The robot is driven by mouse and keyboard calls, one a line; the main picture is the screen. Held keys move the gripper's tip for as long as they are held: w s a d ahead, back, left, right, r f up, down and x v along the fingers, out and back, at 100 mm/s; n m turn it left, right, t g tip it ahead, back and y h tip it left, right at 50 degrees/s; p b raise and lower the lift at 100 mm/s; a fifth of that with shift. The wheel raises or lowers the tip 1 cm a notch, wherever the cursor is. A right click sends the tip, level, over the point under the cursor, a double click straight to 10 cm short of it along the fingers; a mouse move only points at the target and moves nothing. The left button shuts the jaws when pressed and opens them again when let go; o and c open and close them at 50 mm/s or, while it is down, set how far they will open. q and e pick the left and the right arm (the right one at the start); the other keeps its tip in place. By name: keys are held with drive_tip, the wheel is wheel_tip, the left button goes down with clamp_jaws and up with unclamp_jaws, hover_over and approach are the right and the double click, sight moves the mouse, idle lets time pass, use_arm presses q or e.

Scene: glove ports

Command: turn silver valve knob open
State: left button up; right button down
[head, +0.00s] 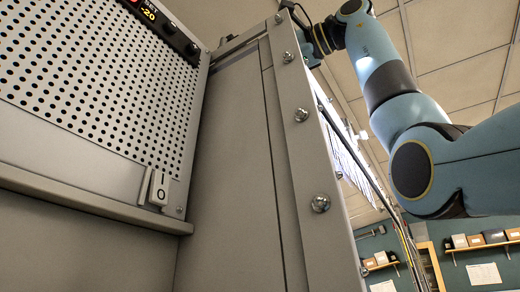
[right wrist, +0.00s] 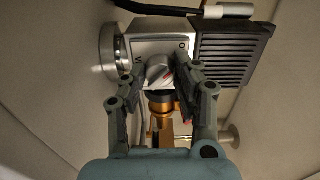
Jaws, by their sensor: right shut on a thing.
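In the right wrist view, the silver valve knob (right wrist: 158,68) sits on the front of a silver block (right wrist: 160,45) with small dark marks either side of it. My right gripper (right wrist: 160,83) has one finger on each side of the knob and is shut on it. The fingertips cover part of the knob's sides. In the head view my right arm reaches up behind the edge of a grey panel, and its fingers and the knob are hidden there. My left gripper is in neither view.
A black finned box (right wrist: 232,50) adjoins the block on the right, with a round metal flange (right wrist: 110,50) on the left. A black cable (right wrist: 150,9) runs above. In the head view, the bolted grey cabinet edge (head: 302,150) stands close to my arm.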

drive_tip(key=c, duration=1)
unclamp_jaws()
drive_tip(key=v, duration=1.2)
